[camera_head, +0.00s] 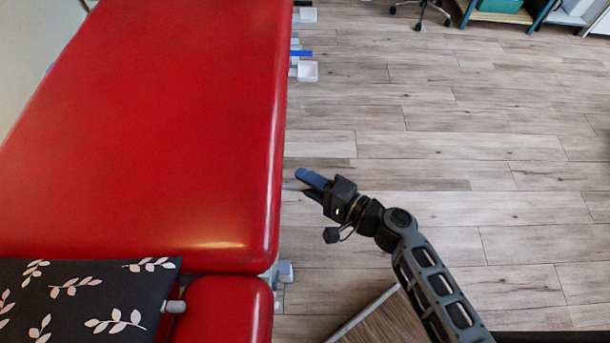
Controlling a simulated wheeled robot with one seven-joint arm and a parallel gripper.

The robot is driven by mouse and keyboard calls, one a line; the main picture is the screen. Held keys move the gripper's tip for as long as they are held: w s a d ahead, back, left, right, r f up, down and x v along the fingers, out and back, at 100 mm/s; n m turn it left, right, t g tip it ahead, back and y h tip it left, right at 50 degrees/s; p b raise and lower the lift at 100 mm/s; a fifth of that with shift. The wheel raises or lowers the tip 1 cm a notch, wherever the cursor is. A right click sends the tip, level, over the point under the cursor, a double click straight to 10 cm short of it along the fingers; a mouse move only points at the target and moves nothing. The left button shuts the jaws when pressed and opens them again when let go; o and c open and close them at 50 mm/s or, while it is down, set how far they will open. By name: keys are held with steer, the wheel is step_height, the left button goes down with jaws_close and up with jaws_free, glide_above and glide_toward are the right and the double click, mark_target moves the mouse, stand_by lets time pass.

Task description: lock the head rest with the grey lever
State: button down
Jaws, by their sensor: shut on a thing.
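The red treatment couch (190,120) fills the left of the view. Its head rest, a shorter red pad (232,308), is at the bottom, apart from the main pad by a narrow gap. My gripper (308,181) is beside the couch's right edge, pointing left. It is shut on the grey lever (290,184), of which only a short pale piece shows between the couch edge and the fingers. The rest of the lever is hidden by the couch and my fingers. The lever's exact angle cannot be told.
A black cushion with white leaves (80,300) lies over the head rest end. A pale grey fitting (284,271) sticks out near the gap. White and blue parts (306,70) protrude from the couch's far right side. The wooden floor (450,140) to the right is clear.

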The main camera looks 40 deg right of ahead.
steer(key=shift+s+a+f+m+t+h+b, duration=0.1)
steer(key=shift+s+a+m+t+h+b, duration=0.1)
steer(key=shift+s+m+h+b, duration=0.35)
steer(key=shift+s+a+m+t+h+b, duration=0.2)
steer(key=shift+m+h+b, duration=0.35)
steer(key=shift+h, duration=0.4)
steer(key=c, duration=0.9)
jaws_free()
steer(key=shift+s, duration=0.15)
steer(key=shift+b+v, duration=0.85)
steer(key=shift+v, duration=2.95)
steer(key=shift+a, duration=0.1)
